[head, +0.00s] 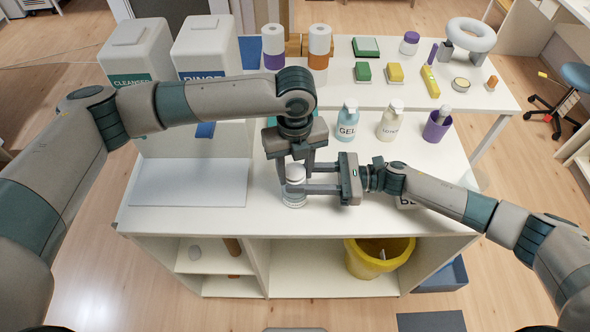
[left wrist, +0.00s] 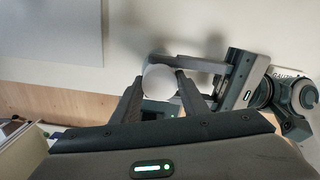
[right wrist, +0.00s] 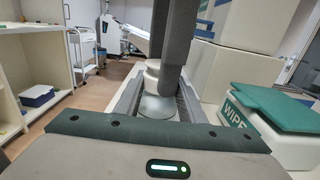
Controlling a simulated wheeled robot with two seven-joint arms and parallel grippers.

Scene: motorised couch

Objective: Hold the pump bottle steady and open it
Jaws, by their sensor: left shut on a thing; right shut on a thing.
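The bottle (head: 294,199) has a clear, pale body and a rounded white top (head: 296,173). It stands upright near the front edge of the white counter. My left gripper (head: 295,176) comes down from above and is shut on the white top, which shows between its fingers in the left wrist view (left wrist: 159,80). My right gripper (head: 290,188) reaches in from the right and is shut on the body. In the right wrist view the body (right wrist: 157,105) sits between its fingers, with the left fingers above. The fingers hide part of the bottle.
Two large dispensers (head: 137,55) stand at the back left. A grey mat (head: 190,182) lies left of the bottle. A yellow bin (head: 372,262) is below.

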